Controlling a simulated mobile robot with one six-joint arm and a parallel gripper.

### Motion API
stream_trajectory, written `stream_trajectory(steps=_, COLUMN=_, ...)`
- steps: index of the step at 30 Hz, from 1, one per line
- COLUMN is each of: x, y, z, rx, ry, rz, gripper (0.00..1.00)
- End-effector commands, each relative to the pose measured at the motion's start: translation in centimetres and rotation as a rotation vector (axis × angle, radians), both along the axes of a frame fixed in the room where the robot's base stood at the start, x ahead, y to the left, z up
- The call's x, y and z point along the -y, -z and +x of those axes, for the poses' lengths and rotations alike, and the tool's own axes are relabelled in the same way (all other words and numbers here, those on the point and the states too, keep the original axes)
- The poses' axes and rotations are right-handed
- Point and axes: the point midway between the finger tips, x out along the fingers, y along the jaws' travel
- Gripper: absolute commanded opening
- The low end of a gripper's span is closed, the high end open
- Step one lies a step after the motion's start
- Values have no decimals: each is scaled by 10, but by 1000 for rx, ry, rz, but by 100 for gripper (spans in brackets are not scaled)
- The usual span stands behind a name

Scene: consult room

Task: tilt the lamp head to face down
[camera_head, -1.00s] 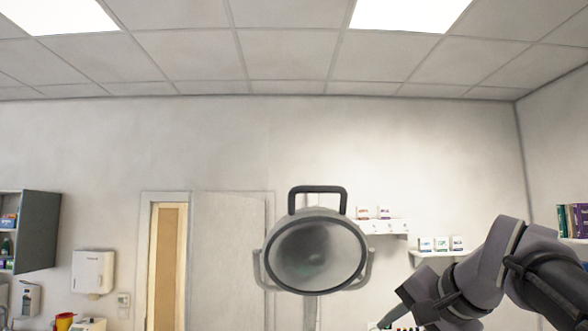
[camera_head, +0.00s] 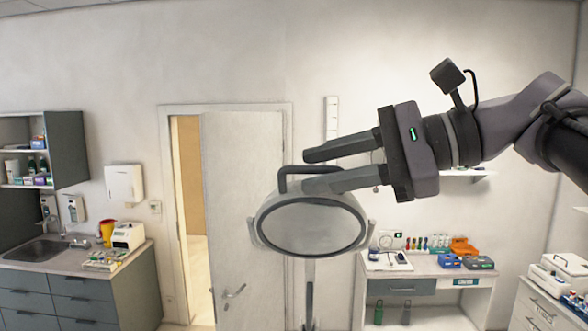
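The lamp head (camera_head: 312,228) is at the centre of the head view. It has a dark rim and a grey oval face turned partly towards me, and it hangs in a side yoke on a thin pole (camera_head: 310,290). A dark handle (camera_head: 285,172) stands up from its top. My gripper (camera_head: 304,171) reaches in from the right with its two fingers apart. One finger is above the handle's bar. The other crosses in front of the handle's right part and the head's top edge. I cannot tell whether either finger touches the handle.
Behind the lamp are a part-open door (camera_head: 243,220) and a wall scale (camera_head: 331,118). A desk (camera_head: 425,268) with small boxes and tubes stands at the right. A sink counter (camera_head: 75,265) is at the left. The space left of the lamp is clear.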

Motion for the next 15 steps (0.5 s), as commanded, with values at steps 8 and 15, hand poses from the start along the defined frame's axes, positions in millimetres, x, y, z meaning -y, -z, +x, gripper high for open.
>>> stream_trajectory(steps=8, x=-38, y=11, z=12, rx=-1, ry=-2, rz=-1, gripper=32)
stream_trajectory(steps=15, x=-42, y=13, z=14, rx=0, ry=1, rz=-1, gripper=32)
